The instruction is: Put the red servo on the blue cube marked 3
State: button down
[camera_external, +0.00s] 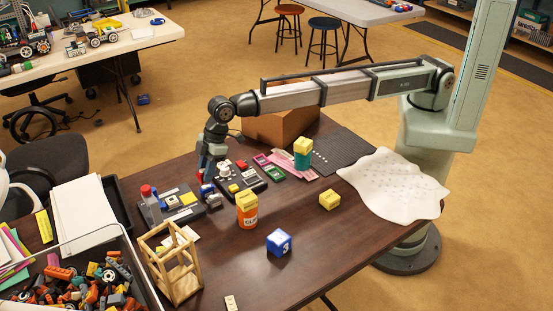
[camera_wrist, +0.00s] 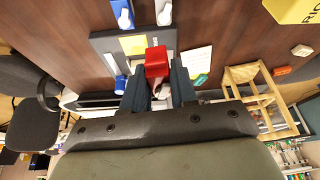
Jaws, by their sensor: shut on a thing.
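The red servo (camera_wrist: 157,58) is between the fingers of my gripper (camera_wrist: 158,76) in the wrist view, and the fingers are shut on it. In the external view my gripper (camera_external: 207,172) points down at the left part of the dark table, close to the grey boards. The servo shows there only as a small red patch (camera_external: 200,177), partly hidden. The blue cube (camera_external: 279,242) with a white 3 sits on the open front of the table, well to the right of my gripper. Its top is bare.
A wooden frame (camera_external: 176,265) stands at the front left. A yellow cube (camera_external: 330,200) lies to the right. A grey board (camera_external: 184,201) with small parts lies by my gripper.

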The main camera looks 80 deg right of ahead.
jog(key=s+a+r+n, duration=0.2)
jog(key=s+a+r, duration=0.1)
jog(key=s+a, duration=1.05)
jog(key=r+n+g, duration=0.1)
send_over(277, 239)
jog(key=d, duration=0.2)
jog(key=shift+y, duration=0.3)
jog(key=shift+s+a+f, duration=0.15)
jog(key=shift+f, duration=2.1)
jog(key=shift+s+a+f, duration=0.15)
jog(key=shift+f, duration=2.1)
jog(key=shift+f, duration=0.1)
jog(key=c, duration=0.9)
grip_release()
jog(key=v, duration=1.2)
